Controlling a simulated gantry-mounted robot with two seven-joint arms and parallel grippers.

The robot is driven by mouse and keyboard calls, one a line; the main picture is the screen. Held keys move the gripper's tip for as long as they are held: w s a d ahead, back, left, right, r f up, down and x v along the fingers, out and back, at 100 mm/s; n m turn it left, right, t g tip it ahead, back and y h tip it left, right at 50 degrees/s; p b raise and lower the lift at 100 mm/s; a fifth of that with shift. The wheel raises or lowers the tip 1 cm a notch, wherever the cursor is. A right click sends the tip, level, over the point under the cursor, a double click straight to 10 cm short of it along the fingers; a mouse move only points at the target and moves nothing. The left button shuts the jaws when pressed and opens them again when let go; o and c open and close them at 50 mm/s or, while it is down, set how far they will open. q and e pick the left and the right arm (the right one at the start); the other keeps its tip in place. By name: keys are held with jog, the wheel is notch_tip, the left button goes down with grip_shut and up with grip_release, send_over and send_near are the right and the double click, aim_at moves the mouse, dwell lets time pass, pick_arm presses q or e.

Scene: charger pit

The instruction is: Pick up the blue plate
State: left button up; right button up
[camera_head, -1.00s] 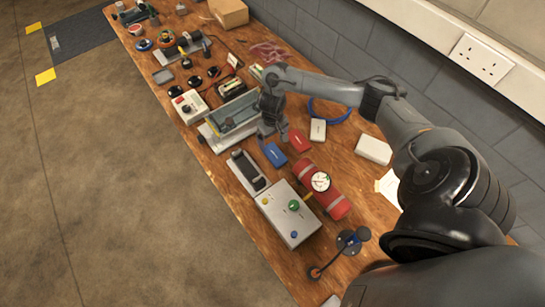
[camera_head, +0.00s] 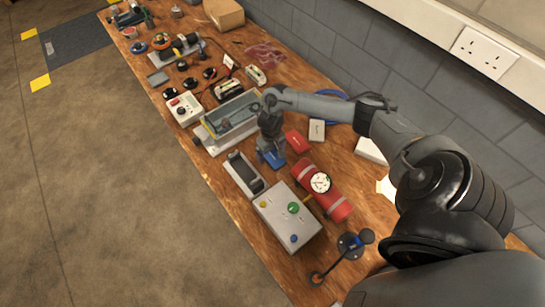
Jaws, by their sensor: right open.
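A small flat blue plate (camera_head: 275,159) lies on the wooden bench, beside a red plate (camera_head: 297,141) and a white one (camera_head: 317,130). My right gripper (camera_head: 269,152) points down at the blue plate and covers part of its upper left side. The jaws are open; whether the fingertips touch the plate is too small to tell. My left gripper is out of view.
A grey open box (camera_head: 228,121) stands left of the gripper. A red cylinder (camera_head: 322,190), a grey button box (camera_head: 287,217) and a grey holder (camera_head: 243,175) stand in front. A brick wall runs behind the bench.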

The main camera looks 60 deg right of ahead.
aim_at(271, 153)
jog(key=shift+c, duration=0.2)
jog(key=c, duration=1.1)
jog(key=shift+r, duration=0.15)
jog(key=shift+c, duration=0.2)
notch_tip(271, 153, up, 10)
jog(key=p, duration=0.4)
